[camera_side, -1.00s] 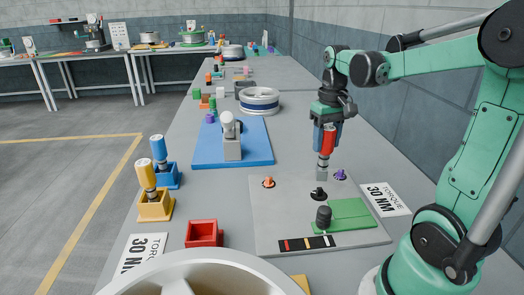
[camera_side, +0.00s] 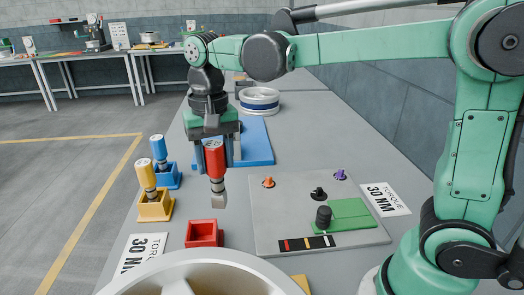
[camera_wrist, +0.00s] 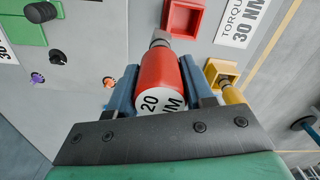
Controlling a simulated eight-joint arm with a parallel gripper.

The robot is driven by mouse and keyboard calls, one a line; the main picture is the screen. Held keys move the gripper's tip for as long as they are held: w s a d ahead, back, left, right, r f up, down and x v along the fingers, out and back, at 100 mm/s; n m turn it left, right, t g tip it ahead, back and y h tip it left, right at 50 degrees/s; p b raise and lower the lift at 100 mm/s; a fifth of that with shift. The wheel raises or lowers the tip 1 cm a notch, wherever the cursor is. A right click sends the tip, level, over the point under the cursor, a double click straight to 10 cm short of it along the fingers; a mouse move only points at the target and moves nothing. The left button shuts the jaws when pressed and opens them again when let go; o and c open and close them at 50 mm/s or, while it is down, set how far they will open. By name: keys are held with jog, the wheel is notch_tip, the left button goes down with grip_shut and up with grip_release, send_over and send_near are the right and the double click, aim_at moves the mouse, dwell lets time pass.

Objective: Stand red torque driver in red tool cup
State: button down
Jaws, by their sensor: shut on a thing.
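My gripper (camera_side: 213,160) is shut on the red torque driver (camera_side: 215,162), which hangs upright with its metal socket end down. The driver also shows in the wrist view (camera_wrist: 166,80) between the two blue fingers, its white end marked 20 NM. The red tool cup (camera_side: 203,233) is a small open square box on the table and is empty. The driver's tip is above the table, beyond the cup and slightly to its right, apart from it. The cup also shows in the wrist view (camera_wrist: 184,17), near the driver's tip.
The yellow cup with its driver (camera_side: 155,205) and the blue cup with its driver (camera_side: 166,176) stand left of the red cup. A grey plate (camera_side: 320,212) with small knobs and a green pad lies to the right. A large pale wheel (camera_side: 205,272) is in front.

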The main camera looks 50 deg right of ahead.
jog(key=shift+w+a+f, duration=0.3)
jog(key=shift+a+f, duration=0.1)
jog(key=shift+a, duration=0.25)
jog(key=shift+w+a+f, duration=0.25)
jog(key=shift+a+f, duration=0.2)
jog(key=shift+a, duration=0.2)
jog(key=shift+w+a+f, duration=0.3)
jog(key=shift+a+f, duration=0.1)
jog(key=shift+a, duration=0.25)
jog(key=shift+f, duration=0.1)
jog(key=shift+f, duration=1.45)
jog(key=shift+f, duration=1.45)
jog(key=shift+c, duration=1.3)
grip_release()
